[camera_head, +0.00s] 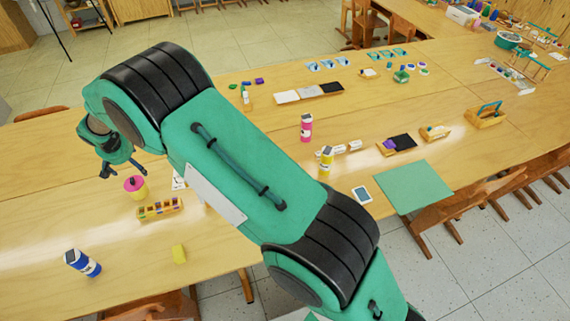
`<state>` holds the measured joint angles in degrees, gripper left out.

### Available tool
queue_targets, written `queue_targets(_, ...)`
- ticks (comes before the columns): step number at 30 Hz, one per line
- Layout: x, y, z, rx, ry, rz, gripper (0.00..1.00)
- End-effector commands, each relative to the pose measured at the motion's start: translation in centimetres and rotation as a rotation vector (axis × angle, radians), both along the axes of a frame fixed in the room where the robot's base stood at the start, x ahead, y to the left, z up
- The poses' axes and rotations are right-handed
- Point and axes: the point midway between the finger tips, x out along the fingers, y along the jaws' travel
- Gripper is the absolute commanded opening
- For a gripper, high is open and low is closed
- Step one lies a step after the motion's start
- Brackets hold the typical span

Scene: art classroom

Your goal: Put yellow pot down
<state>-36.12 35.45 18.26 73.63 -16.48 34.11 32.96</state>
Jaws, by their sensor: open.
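The yellow pot (140,195) with a pink top stands upright on the wooden table (40,215) at the left. My gripper (123,170) is open and empty just above and slightly left of the pot in the picture. Its two fingers are spread apart and seem clear of the pot, though the exact gap is hard to tell.
A tray of small coloured blocks (160,209) lies just in front of the pot. Pink (306,128) and yellow (326,161) bottles stand right of my arm. The table's left part is clear.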

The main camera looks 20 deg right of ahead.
Motion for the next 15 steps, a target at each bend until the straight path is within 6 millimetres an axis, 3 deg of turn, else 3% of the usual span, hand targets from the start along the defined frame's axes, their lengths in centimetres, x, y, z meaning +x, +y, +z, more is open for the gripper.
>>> queue_targets(1,0.2,-1.4,1.9,0.003,-0.005,-0.01,0.87)
queue_targets(8,-0.6,-8.2,9.6,0.007,-0.012,-0.042,0.87)
queue_targets(15,-2.9,-15.7,17.0,0.012,-0.021,-0.074,0.87)
